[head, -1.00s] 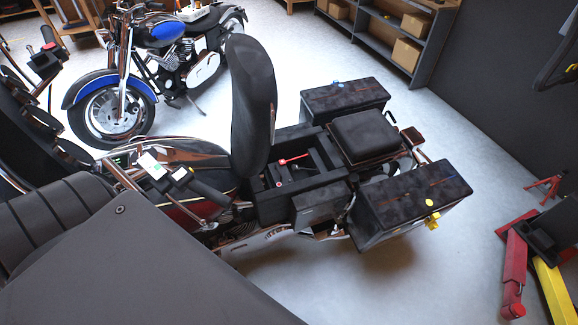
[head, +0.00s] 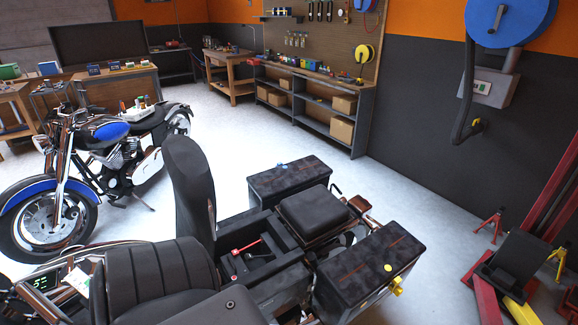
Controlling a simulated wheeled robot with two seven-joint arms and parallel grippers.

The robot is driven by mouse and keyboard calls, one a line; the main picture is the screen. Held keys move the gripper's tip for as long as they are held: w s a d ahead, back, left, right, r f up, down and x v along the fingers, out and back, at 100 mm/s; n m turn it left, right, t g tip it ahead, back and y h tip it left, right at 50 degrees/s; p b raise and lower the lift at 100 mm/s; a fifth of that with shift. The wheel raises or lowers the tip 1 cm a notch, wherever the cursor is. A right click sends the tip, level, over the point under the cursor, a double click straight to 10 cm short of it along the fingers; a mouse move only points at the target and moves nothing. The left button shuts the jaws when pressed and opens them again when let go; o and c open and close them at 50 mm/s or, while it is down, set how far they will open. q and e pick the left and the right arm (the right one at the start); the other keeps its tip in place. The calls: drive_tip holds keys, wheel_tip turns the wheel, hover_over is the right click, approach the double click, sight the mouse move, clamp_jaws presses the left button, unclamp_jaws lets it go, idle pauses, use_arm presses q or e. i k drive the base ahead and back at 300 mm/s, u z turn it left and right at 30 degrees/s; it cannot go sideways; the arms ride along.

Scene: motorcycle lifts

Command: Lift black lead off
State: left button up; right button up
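The near motorcycle stands with its black seat (head: 187,185) tilted upright. Behind the raised seat is an open black bay (head: 262,262). A red lead or handle (head: 247,246) lies across the bay, with a small red part (head: 235,253) beside it. I cannot make out a black lead against the dark bay. Neither of my grippers is in view.
Two dark panniers, far (head: 290,182) and near (head: 368,268), flank a black rear pad (head: 312,212). A blue motorcycle (head: 95,170) stands at left. A red and yellow lift (head: 510,265) is at right. Clear floor (head: 250,125) lies behind.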

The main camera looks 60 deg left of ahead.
sight(248, 256)
drive_tip(key=z, duration=0.05)
drive_tip(key=i, duration=1.15)
drive_tip(key=u, duration=1.8)
